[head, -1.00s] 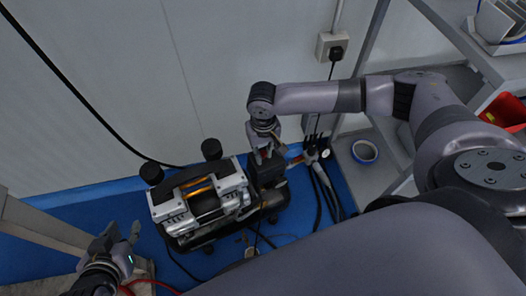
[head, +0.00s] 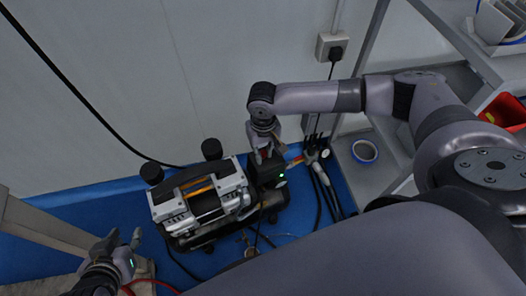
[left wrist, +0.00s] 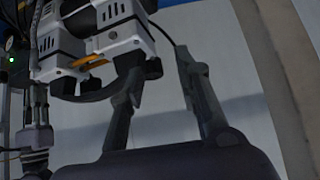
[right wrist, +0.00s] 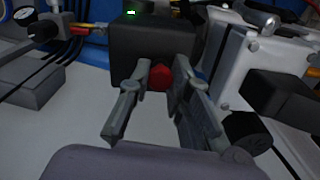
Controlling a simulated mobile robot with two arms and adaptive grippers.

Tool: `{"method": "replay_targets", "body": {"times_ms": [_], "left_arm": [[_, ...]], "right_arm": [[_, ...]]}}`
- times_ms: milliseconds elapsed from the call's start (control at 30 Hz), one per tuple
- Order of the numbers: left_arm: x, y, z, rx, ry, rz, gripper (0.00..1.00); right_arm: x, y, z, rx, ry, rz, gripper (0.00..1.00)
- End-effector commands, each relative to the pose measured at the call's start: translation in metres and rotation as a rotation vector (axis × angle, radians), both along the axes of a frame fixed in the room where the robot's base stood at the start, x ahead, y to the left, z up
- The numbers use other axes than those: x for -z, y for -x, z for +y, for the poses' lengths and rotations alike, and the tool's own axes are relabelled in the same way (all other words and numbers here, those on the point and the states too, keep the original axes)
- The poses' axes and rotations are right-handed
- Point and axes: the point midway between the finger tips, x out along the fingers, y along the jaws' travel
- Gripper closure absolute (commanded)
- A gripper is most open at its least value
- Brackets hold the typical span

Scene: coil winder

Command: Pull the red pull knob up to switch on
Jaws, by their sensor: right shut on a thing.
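The red pull knob (right wrist: 160,77) sits on the dark switch box (right wrist: 150,38) in the right wrist view. My right gripper (right wrist: 160,84) has its fingertips on both sides of the knob and is shut on it. The box is at the right end of the silver and black compressor (head: 205,200). My left gripper (head: 124,243) is open and empty at the lower left; its spread fingers also show in the left wrist view (left wrist: 165,95).
A pressure gauge (right wrist: 24,14) and hoses lie beside the switch box. A wall socket (head: 334,46) with a plugged cable is behind. A shelf with a blue-rimmed roll (head: 364,151) and a red bin (head: 508,112) stands at the right.

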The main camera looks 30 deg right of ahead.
Motion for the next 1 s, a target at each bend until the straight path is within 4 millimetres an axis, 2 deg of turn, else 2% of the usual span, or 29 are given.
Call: {"method": "replay_targets", "body": {"times_ms": [1000], "left_arm": [[0.007,0.012,0.004,-0.006,-0.015,0.068,0.69]], "right_arm": [[-0.002,0.0,0.001,-0.001,-0.003,-0.001,1.0]]}}
